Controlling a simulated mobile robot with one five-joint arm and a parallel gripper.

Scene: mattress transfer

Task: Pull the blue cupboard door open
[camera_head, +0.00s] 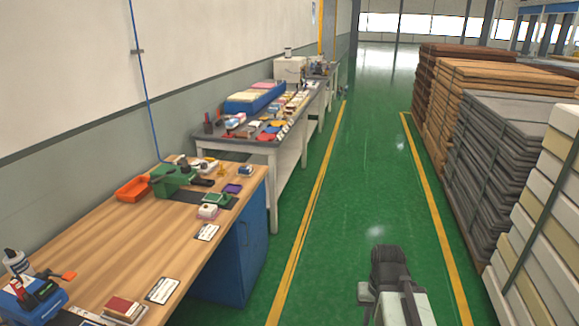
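The blue cupboard (252,245) is under the right end of the wooden workbench, left of the aisle. Its door side faces the aisle at a steep angle and looks shut. A thin darker upright mark on it may be the handle, but it is too small to be sure. My gripper (390,262), dark at the end of my pale arm, shows at the bottom, right of the cupboard. It is over the green floor, clearly apart from the cupboard. I cannot make out its fingers, and nothing held is visible.
The wooden workbench (105,232) carries tools, an orange tray (133,189) and a green device (172,180). A second table (287,160) stands beyond it. Stacked mattresses (545,215) line the right. The green aisle (375,150) between yellow lines is clear.

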